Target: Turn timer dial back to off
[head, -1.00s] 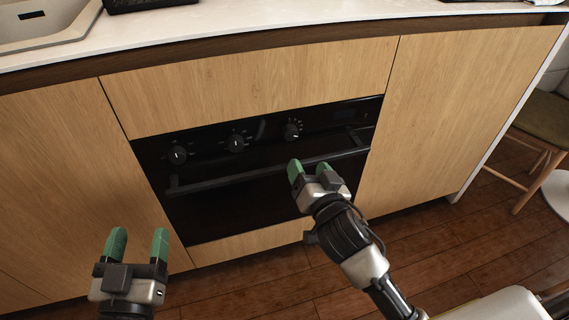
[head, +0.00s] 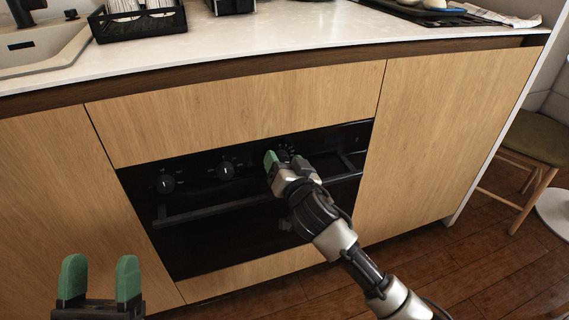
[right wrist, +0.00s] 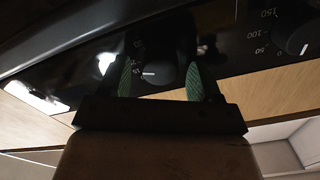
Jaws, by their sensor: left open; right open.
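The black oven front (head: 190,235) has a row of round dials. The left dial (head: 165,184) and middle dial (head: 226,171) are clear in the head view; the right one is mostly hidden behind my right gripper (head: 279,158). In the right wrist view, a dark dial (right wrist: 154,76) with a white pointer line and small numbers around it lies between the two open green fingers. I cannot tell whether they touch it. Another dial (right wrist: 300,38), marked 50 to 150, is at the right there. My left gripper (head: 100,278) is open and empty at the lower left.
The oven handle bar (head: 215,208) runs below the dials. The white countertop (head: 270,45) above holds a black rack (head: 140,22) and a dark tray (head: 430,14). A chair (head: 530,150) stands at the right. Wooden cabinet fronts flank the oven.

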